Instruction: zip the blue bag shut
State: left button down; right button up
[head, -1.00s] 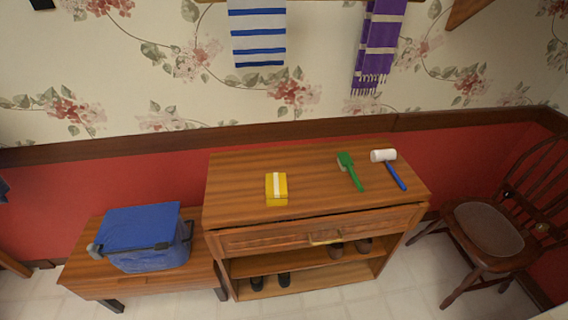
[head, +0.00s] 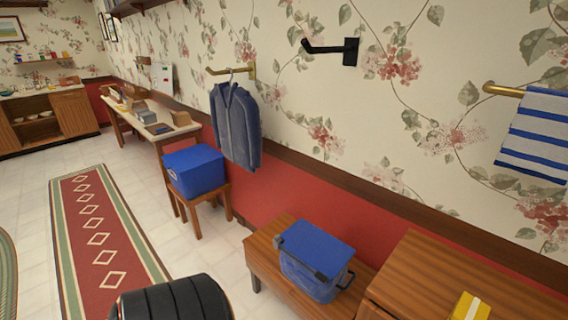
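A blue bag (head: 318,255) with dark trim and a dark strap or handle at its side sits upright on a low wooden bench (head: 262,262), right of centre in the head view. Its top looks flat; I cannot make out the zip or tell whether it is open. A second blue box-like thing (head: 195,171) stands on a small wooden stool further back and left. It may be a bin or a bag; I cannot tell. Neither of my grippers is in view.
A wooden cabinet (head: 440,280) with a yellow item (head: 470,307) stands right of the bench. A blue garment (head: 236,125) hangs above the stool. A cluttered table (head: 152,128) stands behind it. A red patterned rug (head: 97,240) lies on the open floor at left.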

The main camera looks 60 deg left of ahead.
aim_at(277, 239)
jog(key=u, duration=1.85)
